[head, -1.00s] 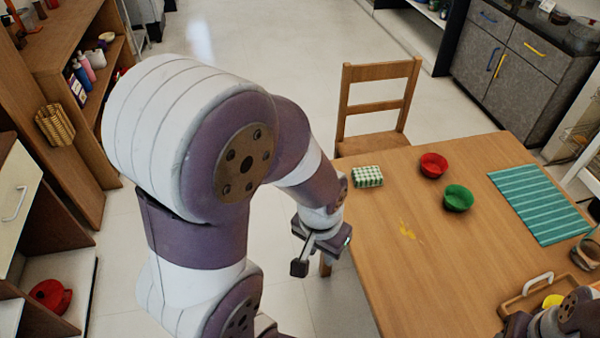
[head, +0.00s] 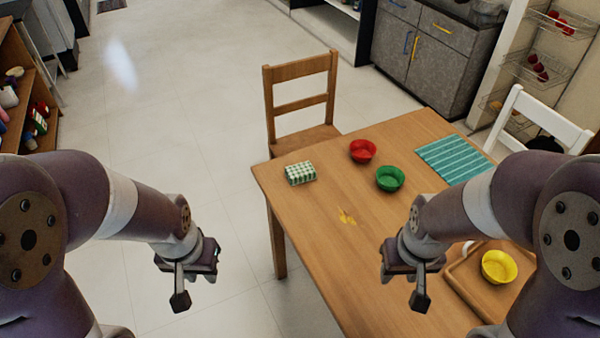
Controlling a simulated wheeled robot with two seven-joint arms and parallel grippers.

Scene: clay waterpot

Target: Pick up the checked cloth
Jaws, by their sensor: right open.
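The checked cloth (head: 300,173) is a small folded green and white bundle. It lies on the wooden table (head: 315,222) near its far left corner. My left gripper (head: 181,290) hangs over the floor, left of the table and apart from the cloth. I cannot tell whether its jaws are open or shut. My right gripper (head: 406,287) is open and hangs over the near part of the table, right of and nearer than the cloth. Nothing shows in its jaws.
A red bowl (head: 362,151) and a green bowl (head: 389,178) stand right of the cloth. A teal striped mat (head: 454,159) lies further right. A yellow bowl (head: 498,266) sits on a wooden tray (head: 462,281). A wooden chair (head: 300,104) stands at the far edge.

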